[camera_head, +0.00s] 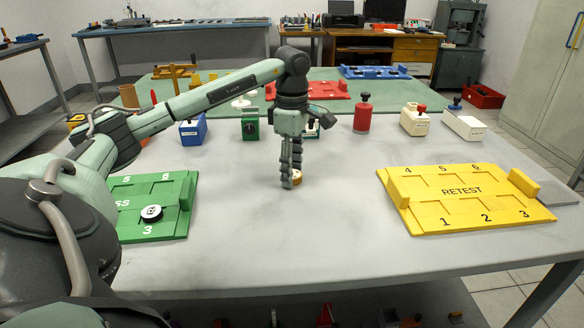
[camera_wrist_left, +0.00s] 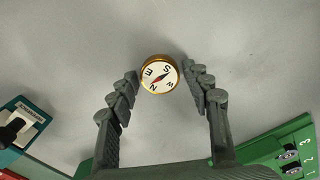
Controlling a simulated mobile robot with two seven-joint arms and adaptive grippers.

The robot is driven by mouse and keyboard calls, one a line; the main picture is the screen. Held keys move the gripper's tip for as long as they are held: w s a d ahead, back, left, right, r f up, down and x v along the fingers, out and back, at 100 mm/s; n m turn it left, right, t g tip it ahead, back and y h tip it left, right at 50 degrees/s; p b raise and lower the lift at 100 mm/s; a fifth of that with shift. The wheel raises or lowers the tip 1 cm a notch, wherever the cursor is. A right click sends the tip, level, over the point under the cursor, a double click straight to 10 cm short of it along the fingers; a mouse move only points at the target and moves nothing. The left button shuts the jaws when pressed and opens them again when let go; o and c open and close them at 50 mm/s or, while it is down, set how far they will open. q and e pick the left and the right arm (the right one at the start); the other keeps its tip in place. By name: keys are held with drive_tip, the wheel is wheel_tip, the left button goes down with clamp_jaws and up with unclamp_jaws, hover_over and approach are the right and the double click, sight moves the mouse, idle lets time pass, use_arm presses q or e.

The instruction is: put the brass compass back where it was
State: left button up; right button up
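The brass compass (camera_head: 297,177) is on the grey table near its middle, partly hidden by my left gripper (camera_head: 289,183) in the head view. In the left wrist view the compass (camera_wrist_left: 160,74) shows its white dial, with a red and dark needle, between the fingertips of my left gripper (camera_wrist_left: 161,76). The two fingers are spread to either side of it, with narrow gaps, so the gripper looks open around it. My right gripper is not in view.
A green tray (camera_head: 180,215) with a round black-and-white piece (camera_head: 151,213) lies left. A yellow RETEST tray (camera_head: 462,206) lies right. Along the back stand a blue device (camera_head: 193,131), a green device (camera_head: 250,126), a red cylinder (camera_head: 362,117) and white boxes (camera_head: 413,124). The table between the trays is mostly clear.

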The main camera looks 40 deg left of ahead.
use_arm(q)
drive_tip(key=shift+o, duration=0.4)
drive_tip(key=shift+r, duration=0.1)
wheel_tip(320, 180, up, 8)
drive_tip(key=shift+w+f+p, duration=0.1)
drive_tip(key=shift+f+p, duration=0.15)
drive_tip(key=shift+p, duration=0.2)
wheel_tip(320, 180, up, 5)
drive_tip(key=shift+f+p, duration=0.2)
drive_tip(key=shift+p, duration=0.7)
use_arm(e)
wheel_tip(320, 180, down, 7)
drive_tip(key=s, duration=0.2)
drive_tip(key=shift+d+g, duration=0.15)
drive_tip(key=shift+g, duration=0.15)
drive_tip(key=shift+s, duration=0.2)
